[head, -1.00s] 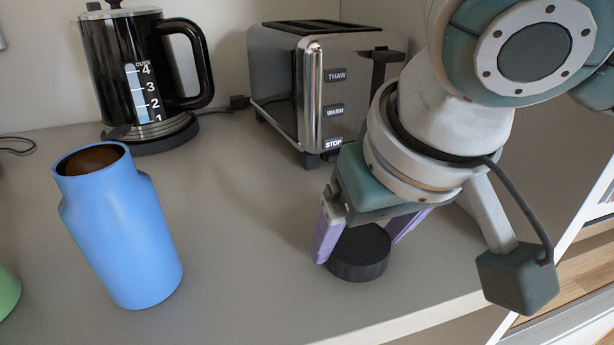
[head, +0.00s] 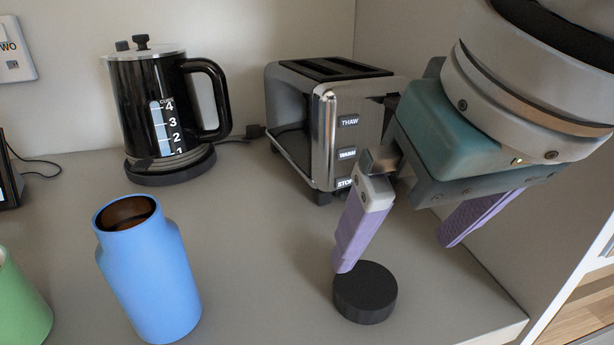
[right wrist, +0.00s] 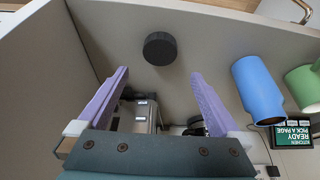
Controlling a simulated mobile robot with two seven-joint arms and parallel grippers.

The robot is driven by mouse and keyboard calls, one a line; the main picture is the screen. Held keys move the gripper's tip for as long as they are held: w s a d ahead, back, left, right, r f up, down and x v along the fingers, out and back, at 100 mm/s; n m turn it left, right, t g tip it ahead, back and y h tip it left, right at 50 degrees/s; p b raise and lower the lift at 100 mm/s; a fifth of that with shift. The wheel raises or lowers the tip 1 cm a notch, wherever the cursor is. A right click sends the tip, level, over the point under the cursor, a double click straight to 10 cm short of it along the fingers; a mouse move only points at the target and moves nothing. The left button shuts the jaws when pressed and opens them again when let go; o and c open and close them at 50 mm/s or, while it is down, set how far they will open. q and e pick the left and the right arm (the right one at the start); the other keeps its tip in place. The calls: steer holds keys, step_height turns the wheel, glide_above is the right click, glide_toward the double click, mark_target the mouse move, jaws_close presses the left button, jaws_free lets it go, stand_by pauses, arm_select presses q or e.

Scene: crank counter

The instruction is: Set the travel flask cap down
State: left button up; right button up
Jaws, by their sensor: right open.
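The black travel flask cap (head: 365,293) lies flat on the grey counter near its front edge. It also shows in the right wrist view (right wrist: 160,48), beyond the fingertips and apart from them. My right gripper (head: 400,255) is open and empty, raised above and behind the cap, with its purple fingers spread wide; the wrist view shows both fingers (right wrist: 160,75) with nothing between them. The blue travel flask (head: 152,280) stands upright without a cap at the left, and its open brown mouth shows. My left gripper is not in view.
A chrome toaster (head: 330,130) stands behind my right gripper. A black kettle (head: 165,115) stands at the back left. A green container (head: 20,305) is at the far left, left of the flask. The counter (head: 255,270) between flask and cap is clear.

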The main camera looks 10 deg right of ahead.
steer(key=s+a+f+n+y, duration=0.2)
steer(key=s+a+f+y, duration=0.1)
steer(key=s+a, duration=0.15)
steer(key=s+d+f+g+h, duration=0.1)
steer(key=s+d+f+h, duration=0.2)
steer(key=s+d+f, duration=0.5)
steer(key=s+d, duration=0.1)
steer(key=d, duration=0.2)
steer(key=shift+m, duration=0.3)
